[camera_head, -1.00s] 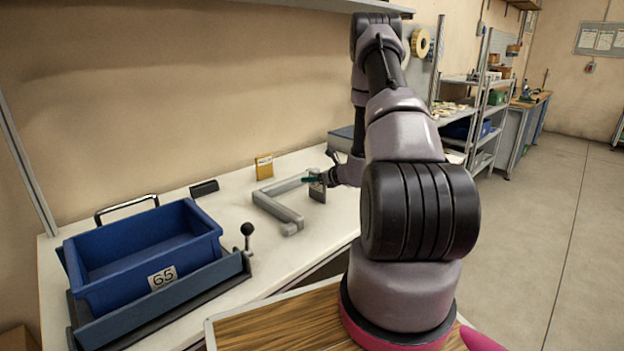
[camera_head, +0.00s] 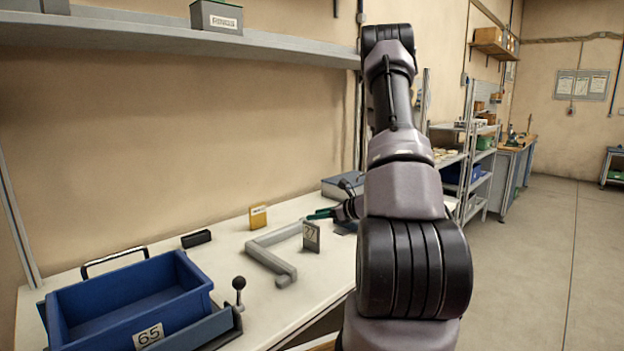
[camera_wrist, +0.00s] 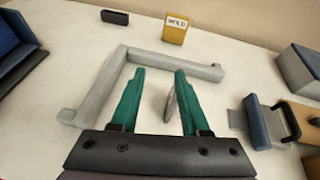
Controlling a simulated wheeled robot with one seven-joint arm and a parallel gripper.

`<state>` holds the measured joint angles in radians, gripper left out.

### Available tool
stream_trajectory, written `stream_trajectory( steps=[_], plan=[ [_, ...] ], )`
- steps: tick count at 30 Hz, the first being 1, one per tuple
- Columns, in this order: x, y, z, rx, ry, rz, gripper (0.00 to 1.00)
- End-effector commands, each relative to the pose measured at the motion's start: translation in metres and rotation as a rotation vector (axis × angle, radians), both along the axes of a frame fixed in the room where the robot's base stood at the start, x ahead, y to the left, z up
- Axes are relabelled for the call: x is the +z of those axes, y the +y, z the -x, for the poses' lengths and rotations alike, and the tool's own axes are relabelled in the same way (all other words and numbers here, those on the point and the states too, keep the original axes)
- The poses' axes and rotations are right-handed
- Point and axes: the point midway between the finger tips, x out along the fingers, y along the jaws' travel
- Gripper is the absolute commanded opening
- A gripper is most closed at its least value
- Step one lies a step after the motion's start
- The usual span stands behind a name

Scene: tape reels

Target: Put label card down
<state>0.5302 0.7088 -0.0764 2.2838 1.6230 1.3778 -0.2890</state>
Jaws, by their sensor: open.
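The label card (camera_head: 311,237) is a small grey upright card with a pale number label. It stands on the white bench top beside the end of a grey L-shaped bar. My gripper (camera_head: 320,214) has teal fingers and is open, just behind and above the card in the head view. In the wrist view the card (camera_wrist: 171,104) shows nearly edge-on between the spread fingers of my gripper (camera_wrist: 160,72), closer to the right one. Neither finger is shut on it; whether one touches it I cannot tell.
The L-shaped bar (camera_head: 262,256) lies around the card's left side. A yellow box (camera_head: 258,217) and a black block (camera_head: 196,239) stand behind. A blue bin (camera_head: 125,290) is at left, near a black-knobbed lever (camera_head: 239,284). A grey box (camera_head: 342,187) stands at the back right.

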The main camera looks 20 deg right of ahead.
Motion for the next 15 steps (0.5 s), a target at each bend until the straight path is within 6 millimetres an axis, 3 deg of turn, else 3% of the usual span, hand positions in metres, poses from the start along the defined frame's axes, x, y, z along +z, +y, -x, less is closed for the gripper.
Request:
stream_trajectory(
  steps=[1,6,12,15],
  plan=[
    [0.028,0.022,-0.001,0.084,-0.03,0.036,0.46],
    [0.108,0.101,0.028,0.425,-0.109,0.214,0.46],
    [0.174,0.169,0.091,0.789,-0.198,0.498,0.46],
    [0.197,0.189,0.127,0.946,-0.242,0.667,0.46]
  ],
)
